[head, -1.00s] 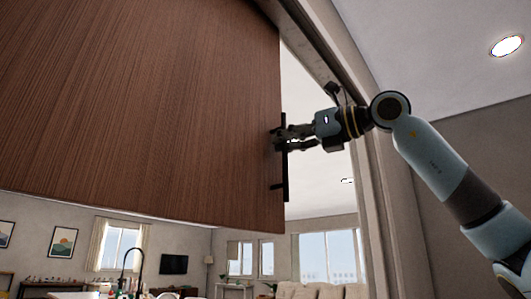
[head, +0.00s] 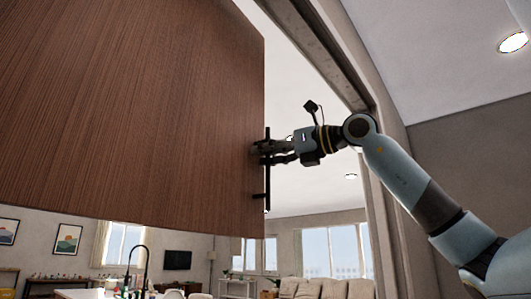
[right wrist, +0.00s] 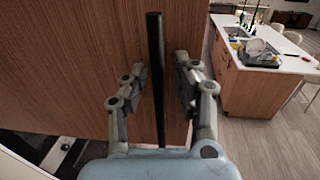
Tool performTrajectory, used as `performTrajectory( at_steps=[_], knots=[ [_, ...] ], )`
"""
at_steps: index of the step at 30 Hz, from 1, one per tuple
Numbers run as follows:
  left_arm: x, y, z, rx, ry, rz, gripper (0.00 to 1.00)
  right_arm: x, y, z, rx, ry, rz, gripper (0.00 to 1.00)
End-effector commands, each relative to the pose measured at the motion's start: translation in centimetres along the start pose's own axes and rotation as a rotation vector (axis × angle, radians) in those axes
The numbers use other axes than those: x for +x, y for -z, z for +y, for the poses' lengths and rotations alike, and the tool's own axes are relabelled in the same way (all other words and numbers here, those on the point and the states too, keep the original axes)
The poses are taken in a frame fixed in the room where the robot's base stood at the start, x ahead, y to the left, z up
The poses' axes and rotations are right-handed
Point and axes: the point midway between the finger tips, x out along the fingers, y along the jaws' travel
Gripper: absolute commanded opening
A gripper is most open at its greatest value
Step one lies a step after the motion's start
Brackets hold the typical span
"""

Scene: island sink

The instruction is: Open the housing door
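The housing door (head: 130,110) is a large brown wood-grain panel that fills the upper left of the head view. It stands open, with a gap between its right edge and the frame. A thin black upright bar handle (head: 267,185) is on the door near that edge. My right gripper (head: 259,152) is at the handle. In the right wrist view its fingers (right wrist: 162,75) stand apart on either side of the handle (right wrist: 157,80), with visible gaps, so it is open around the bar. My left gripper is not in view.
The door frame (head: 345,80) runs down to the right of my right gripper. In the right wrist view, an island counter (right wrist: 255,85) with a dish rack (right wrist: 258,52) stands beyond the door. Bare floor (right wrist: 255,145) lies in front of the island.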

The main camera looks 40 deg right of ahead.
Motion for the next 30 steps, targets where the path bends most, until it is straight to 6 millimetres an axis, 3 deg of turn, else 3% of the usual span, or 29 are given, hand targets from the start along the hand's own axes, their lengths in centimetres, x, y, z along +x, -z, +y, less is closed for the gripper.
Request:
performTrajectory(
  at_steps=[12, 30],
  knots=[
    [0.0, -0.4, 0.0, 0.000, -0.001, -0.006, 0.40, 0.0, -0.6, 0.0, 0.001, 0.000, -0.003, 0.34],
    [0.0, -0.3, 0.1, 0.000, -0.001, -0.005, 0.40, -0.1, -9.3, 0.0, 0.001, -0.002, -0.004, 0.34]
  ],
)
